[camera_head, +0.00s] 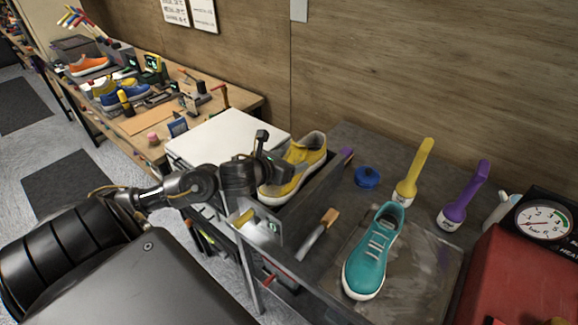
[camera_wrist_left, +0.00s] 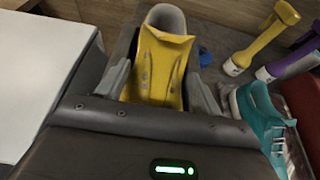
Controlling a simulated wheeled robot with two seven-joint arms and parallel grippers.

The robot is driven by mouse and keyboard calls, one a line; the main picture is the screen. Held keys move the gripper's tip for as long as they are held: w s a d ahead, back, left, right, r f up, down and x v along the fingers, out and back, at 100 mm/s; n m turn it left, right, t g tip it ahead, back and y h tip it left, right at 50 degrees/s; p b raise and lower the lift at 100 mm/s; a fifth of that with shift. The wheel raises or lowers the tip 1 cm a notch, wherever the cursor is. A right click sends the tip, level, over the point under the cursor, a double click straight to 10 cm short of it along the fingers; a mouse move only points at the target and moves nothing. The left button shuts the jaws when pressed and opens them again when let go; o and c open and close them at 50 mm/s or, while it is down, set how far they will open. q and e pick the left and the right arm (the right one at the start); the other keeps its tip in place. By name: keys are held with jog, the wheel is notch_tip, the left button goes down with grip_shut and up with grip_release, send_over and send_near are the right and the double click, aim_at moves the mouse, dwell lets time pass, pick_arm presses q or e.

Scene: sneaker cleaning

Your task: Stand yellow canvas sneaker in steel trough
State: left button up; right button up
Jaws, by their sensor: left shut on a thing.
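The yellow canvas sneaker (camera_head: 311,151) has a pale sole and grey lining. My left gripper (camera_head: 270,170) is shut on it from the left side; in the left wrist view the sneaker (camera_wrist_left: 160,65) sits between the two fingers (camera_wrist_left: 162,88). The grey steel trough (camera_head: 318,192) is at the left edge of the dark bench. The sneaker is at the trough, its lower part partly hidden by the gripper and the near wall. I cannot tell whether its sole touches the trough floor. My right gripper is not in view.
A teal sneaker (camera_head: 370,250) lies on a mat right of the trough. A white-topped cabinet (camera_head: 225,137) adjoins on the left.

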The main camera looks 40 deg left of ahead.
pick_arm(q)
jog(key=shift+s, duration=0.1)
jog(key=shift+f, duration=0.15)
jog(key=o, duration=1.2)
jog(key=shift+s, duration=0.15)
jog(key=b+v, duration=0.1)
jog(key=v, duration=0.5)
jog(key=shift+d, duration=0.1)
jog(key=p+v, duration=0.2)
jog(key=p, duration=0.1)
jog(key=p+v, duration=0.2)
jog(key=p, duration=0.1)
jog(key=shift+s+r, duration=0.1)
jog(key=shift+r, duration=0.25)
jog(key=shift+s+p, duration=0.7)
jog(key=shift+p, duration=0.2)
